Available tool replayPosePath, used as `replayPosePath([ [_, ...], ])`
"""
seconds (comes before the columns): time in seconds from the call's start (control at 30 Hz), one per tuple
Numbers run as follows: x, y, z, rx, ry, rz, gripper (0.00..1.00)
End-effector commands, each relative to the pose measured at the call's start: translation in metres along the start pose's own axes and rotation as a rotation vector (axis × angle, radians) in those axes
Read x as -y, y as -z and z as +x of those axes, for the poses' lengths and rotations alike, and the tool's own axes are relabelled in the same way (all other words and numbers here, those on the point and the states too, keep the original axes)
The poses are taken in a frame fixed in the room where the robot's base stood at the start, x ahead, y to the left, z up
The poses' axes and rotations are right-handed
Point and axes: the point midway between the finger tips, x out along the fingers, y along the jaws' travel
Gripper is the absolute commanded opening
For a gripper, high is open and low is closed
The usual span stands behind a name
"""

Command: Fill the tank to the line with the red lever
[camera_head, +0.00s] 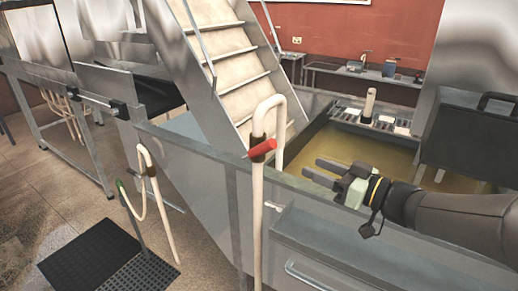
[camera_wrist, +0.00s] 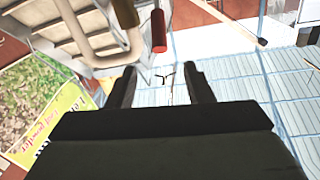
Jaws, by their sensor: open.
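The red lever (camera_head: 262,150) sticks out from a white upright pipe that bends over the tank's wall, in the head view. It also shows in the wrist view (camera_wrist: 158,31), just beyond my fingertips. The tank (camera_head: 227,152) is a grey metal basin holding yellowish liquid (camera_head: 350,150). A line on the tank's inside cannot be made out. My gripper (camera_head: 312,168) is open and empty, over the near side of the tank, to the right of the red lever and apart from it. In the wrist view my gripper (camera_wrist: 160,82) has its two fingers spread.
A metal staircase (camera_head: 225,60) rises behind the tank's left part. A second white pipe (camera_head: 157,200) with a green end stands at the left. Black mats (camera_head: 95,255) lie on the tiled floor. A dark box (camera_head: 470,135) stands at the right.

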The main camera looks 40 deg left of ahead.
Motion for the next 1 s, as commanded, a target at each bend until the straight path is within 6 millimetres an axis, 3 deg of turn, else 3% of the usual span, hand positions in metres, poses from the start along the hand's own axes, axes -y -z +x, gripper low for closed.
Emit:
replayPosePath([
  [0.17,0.002,0.001,0.025,0.0,0.004,-0.001,0.47],
  [0.7,0.001,0.001,0.139,0.001,0.0,-0.001,0.47],
  [1.0,0.0,0.001,0.168,0.0,-0.003,-0.002,0.47],
])
